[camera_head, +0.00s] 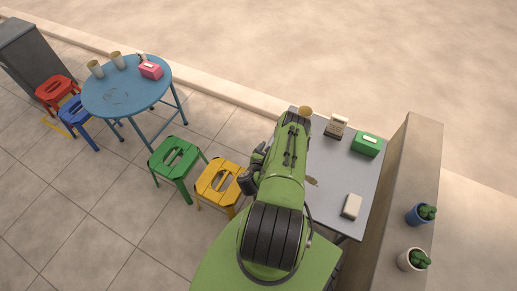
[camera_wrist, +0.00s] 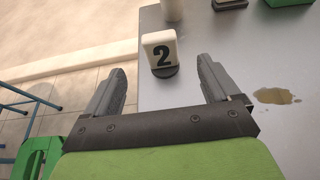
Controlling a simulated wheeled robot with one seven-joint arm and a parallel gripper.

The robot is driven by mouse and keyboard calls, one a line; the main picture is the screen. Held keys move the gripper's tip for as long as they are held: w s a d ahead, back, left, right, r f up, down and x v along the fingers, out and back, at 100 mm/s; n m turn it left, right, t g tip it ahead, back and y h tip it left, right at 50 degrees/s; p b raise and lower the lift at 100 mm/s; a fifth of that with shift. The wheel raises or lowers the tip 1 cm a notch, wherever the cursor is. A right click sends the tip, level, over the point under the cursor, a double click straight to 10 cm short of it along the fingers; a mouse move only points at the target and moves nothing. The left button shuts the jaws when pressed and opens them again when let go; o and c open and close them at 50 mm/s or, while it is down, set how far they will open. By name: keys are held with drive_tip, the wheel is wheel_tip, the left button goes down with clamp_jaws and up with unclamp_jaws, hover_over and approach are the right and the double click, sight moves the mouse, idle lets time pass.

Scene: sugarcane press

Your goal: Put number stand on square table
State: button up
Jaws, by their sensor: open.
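The number stand (camera_wrist: 160,50) is a white upright plate with a black "2" on a dark base. In the wrist view it stands on the grey square table (camera_wrist: 205,35), near its left edge. My gripper (camera_wrist: 161,70) is open and empty. Its two fingers point toward the stand, which shows between and beyond the fingertips, seemingly untouched. In the head view the square table (camera_head: 335,185) is on the right. My green arm covers its left part, and I cannot make out the number stand there.
A round blue table (camera_head: 125,98) is farther left. A ledge with potted cacti borders the right.

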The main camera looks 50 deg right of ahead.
drive_tip(key=w+a+r+n+t+y, duration=0.3)
drive_tip(key=w+r+n+t, duration=0.2)
drive_tip(key=w+r+n, duration=0.5)
drive_tip(key=w+a+r+n+t+y, duration=0.3)
drive_tip(key=w+r+n+t, duration=0.35)
drive_tip(key=w, duration=0.65)
drive_tip(key=w+a+r+n+y, duration=0.4)
drive_tip(key=a+r+n+y, duration=0.1)
drive_tip(key=a+r+n, duration=0.5)
drive_tip(key=s+a+r+n+g+y, duration=0.3)
drive_tip(key=s+a+r+n+g, duration=0.2)
drive_tip(key=s+a+r+n, duration=0.85)
drive_tip(key=s+a+r+n+g, duration=0.1)
drive_tip(key=s+a+r+n, duration=0.1)
drive_tip(key=s+n, duration=0.4)
drive_tip(key=s+a+r+n+g, duration=0.2)
drive_tip(key=s+n, duration=0.4)
drive_tip(key=s, duration=0.6)
drive_tip(key=shift+s+a+h, duration=0.25)
drive_tip(key=shift+a+h, duration=0.05)
drive_tip(key=shift+a, duration=0.1)
